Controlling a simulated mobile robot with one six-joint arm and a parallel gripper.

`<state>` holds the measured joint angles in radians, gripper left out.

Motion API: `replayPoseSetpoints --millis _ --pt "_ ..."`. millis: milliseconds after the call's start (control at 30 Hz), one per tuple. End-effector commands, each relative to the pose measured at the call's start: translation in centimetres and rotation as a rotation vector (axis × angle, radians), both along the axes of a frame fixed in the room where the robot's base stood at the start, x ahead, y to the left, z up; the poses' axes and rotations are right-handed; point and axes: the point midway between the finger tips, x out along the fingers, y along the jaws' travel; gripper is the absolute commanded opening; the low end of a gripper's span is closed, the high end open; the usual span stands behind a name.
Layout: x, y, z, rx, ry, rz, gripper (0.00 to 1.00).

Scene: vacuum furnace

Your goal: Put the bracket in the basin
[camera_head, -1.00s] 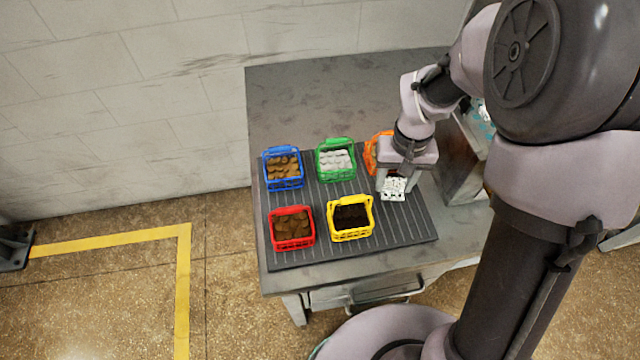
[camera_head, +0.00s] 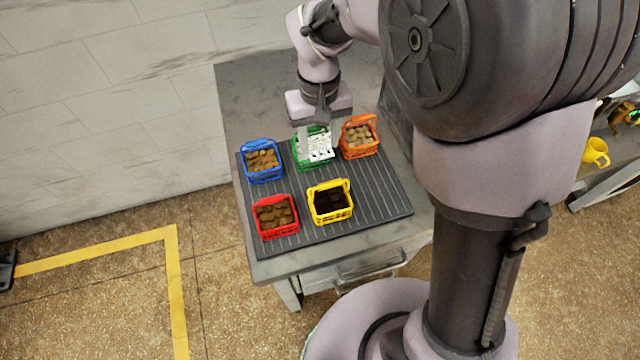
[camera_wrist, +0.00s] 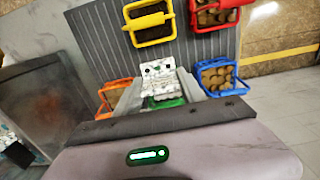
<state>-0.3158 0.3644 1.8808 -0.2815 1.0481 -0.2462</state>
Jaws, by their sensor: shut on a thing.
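The bracket (camera_head: 322,151) is a pale, speckled metal piece with holes. My gripper (camera_head: 314,133) points down and is shut on it, holding it over the green basket. In the wrist view the bracket (camera_wrist: 160,84) sits between the two grey fingers of my gripper (camera_wrist: 160,92), with a strip of green basket just below it in the picture. The bracket and gripper hide much of the green basket (camera_head: 300,160). I cannot tell whether the bracket touches its contents. I cannot make out a basin in either view.
Blue (camera_head: 267,176), orange (camera_head: 360,152), red (camera_head: 278,230) and yellow (camera_head: 331,216) baskets with contents stand around on the ribbed dark mat (camera_head: 375,205). The mat lies on a grey table (camera_head: 250,95) by the wall. A yellow mug (camera_head: 595,152) is at the far right.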

Motion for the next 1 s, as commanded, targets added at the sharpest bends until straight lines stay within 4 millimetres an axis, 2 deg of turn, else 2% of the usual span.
replayPoseSetpoints --millis 33,167,600,967,1000 --pt "0.0 0.0 -1.4 0.000 0.001 0.000 0.00" --pt "0.0 0.0 -2.7 0.000 0.001 0.000 0.00" --pt "-0.1 0.0 -11.8 -0.001 0.003 0.000 0.00" --pt "0.0 0.0 -12.2 0.000 0.000 0.000 0.00" --pt "0.0 0.0 -12.1 0.000 0.000 0.000 0.53"
